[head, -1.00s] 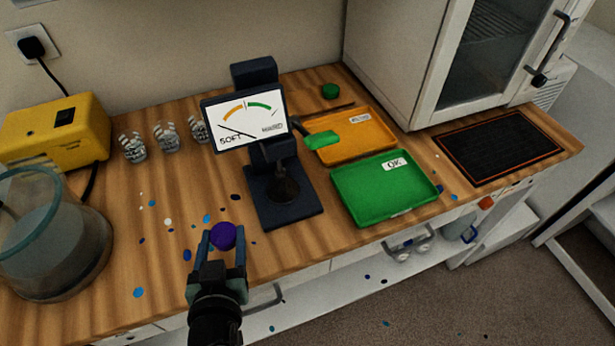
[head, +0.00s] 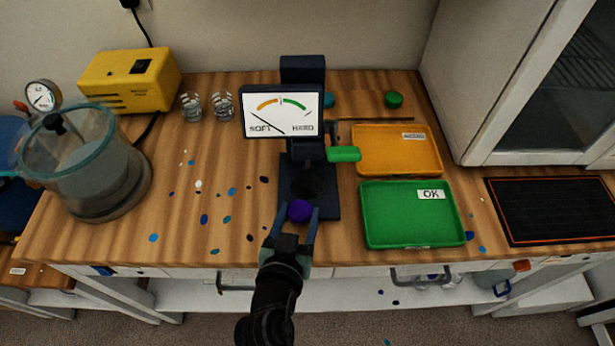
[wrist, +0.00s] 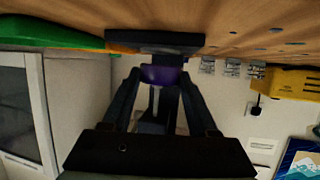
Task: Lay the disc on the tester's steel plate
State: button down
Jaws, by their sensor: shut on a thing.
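The purple disc (head: 299,210) is held between the fingertips of my gripper (head: 298,218), which is shut on it. In the head view it shows at the front edge of the tester's dark base (head: 325,199). In the wrist view the disc (wrist: 162,76) sits between the two fingers (wrist: 160,88). The tester (head: 303,70) has a white dial reading from SOFT to HARD, with the needle toward SOFT, and a green handle (head: 344,154) on its right. The steel plate is hard to make out in the dark area under the tester's head; whether the disc touches the base I cannot tell.
A green OK tray (head: 410,235) and an orange tray (head: 398,150) stand right of the tester. A glass chamber (head: 90,170) and yellow pump (head: 130,85) stand left. Small cups (head: 222,106) are behind. Coloured spots dot the wood left of the tester.

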aim_at(307, 192)
jog(key=w, duration=0.2)
jog(key=w+d+p, duration=0.1)
jog(key=w, duration=0.2)
jog(key=shift+w+d+r, duration=0.1)
jog(key=shift+w, duration=0.15)
jog(key=w, duration=0.2)
jog(key=shift+w+d+p, duration=0.25)
jog(key=shift+w+p, duration=0.05)
jog(key=shift+p, duration=0.05)
jog(key=shift+f, duration=0.9)
jog(key=shift+f+b, duration=0.1)
jog(key=shift+b, duration=0.2)
jog(key=shift+c, duration=0.9)
grip_release()
